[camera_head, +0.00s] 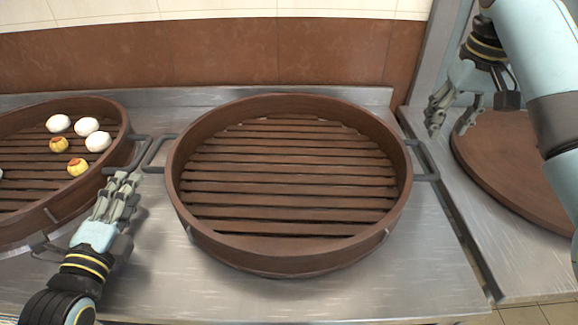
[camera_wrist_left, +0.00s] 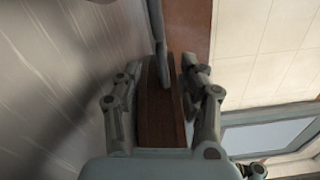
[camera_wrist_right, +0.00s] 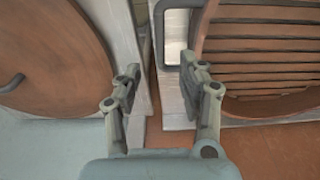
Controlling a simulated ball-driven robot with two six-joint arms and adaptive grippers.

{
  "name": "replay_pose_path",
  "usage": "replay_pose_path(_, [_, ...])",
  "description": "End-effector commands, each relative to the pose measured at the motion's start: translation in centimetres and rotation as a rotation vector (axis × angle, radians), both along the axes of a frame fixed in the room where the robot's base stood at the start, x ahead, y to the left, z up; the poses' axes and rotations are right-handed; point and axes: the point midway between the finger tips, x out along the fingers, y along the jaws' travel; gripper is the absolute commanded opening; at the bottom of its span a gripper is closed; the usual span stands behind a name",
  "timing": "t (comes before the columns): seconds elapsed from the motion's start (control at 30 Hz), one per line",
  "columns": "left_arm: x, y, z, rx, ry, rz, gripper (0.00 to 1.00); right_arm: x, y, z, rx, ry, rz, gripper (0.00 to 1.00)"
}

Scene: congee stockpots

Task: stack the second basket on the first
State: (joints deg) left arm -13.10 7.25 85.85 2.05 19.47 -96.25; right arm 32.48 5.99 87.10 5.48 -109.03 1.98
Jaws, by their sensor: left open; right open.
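An empty round brown slatted basket (camera_head: 290,255) stands in the middle of the steel counter, with dark loop handles at its left (camera_head: 152,160) and right (camera_head: 425,178). A second brown basket (camera_head: 118,128), cut off at the left edge, holds several white and yellow buns. My left gripper (camera_head: 125,178) is open at this basket's right handle (camera_head: 140,150). In the left wrist view a dark handle bar (camera_wrist_left: 158,40) reaches between the open fingers (camera_wrist_left: 157,82). My right gripper (camera_head: 452,120) is open and empty, above and right of the empty basket's right handle, which also shows in the right wrist view (camera_wrist_right: 159,40).
A round brown lid (camera_head: 510,165) lies on the right surface, beneath my right arm. A brown wall panel (camera_head: 200,55) rises behind the counter (camera_head: 420,270). Bare counter lies in front of the empty basket. The gap between the two baskets is narrow.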

Motion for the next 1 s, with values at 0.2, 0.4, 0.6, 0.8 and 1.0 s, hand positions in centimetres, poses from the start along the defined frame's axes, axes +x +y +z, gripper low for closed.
replay_pose_path(0.2, [3.8, -0.1, 0.1, -0.001, -0.002, 0.001, 0.41, 0.4, 0.0, -3.8, 0.000, 0.006, 0.000, 0.41])
replay_pose_path(0.4, [7.2, -0.2, 0.1, -0.002, 0.000, 0.001, 0.41, 0.9, 0.0, -7.2, 0.001, 0.005, 0.001, 0.41])
replay_pose_path(0.6, [9.3, -0.2, 0.1, -0.001, 0.000, 0.001, 0.41, 1.3, 0.0, -9.2, 0.001, 0.002, 0.000, 0.41])
replay_pose_path(0.8, [9.8, -0.2, 0.0, -0.002, 0.001, 0.000, 0.41, 1.4, 0.0, -9.8, 0.000, 0.001, 0.000, 0.41])
replay_pose_path(1.0, [9.8, -0.2, 0.0, -0.001, 0.001, 0.000, 0.41, 1.4, 0.0, -9.8, 0.000, 0.001, 0.000, 0.41])
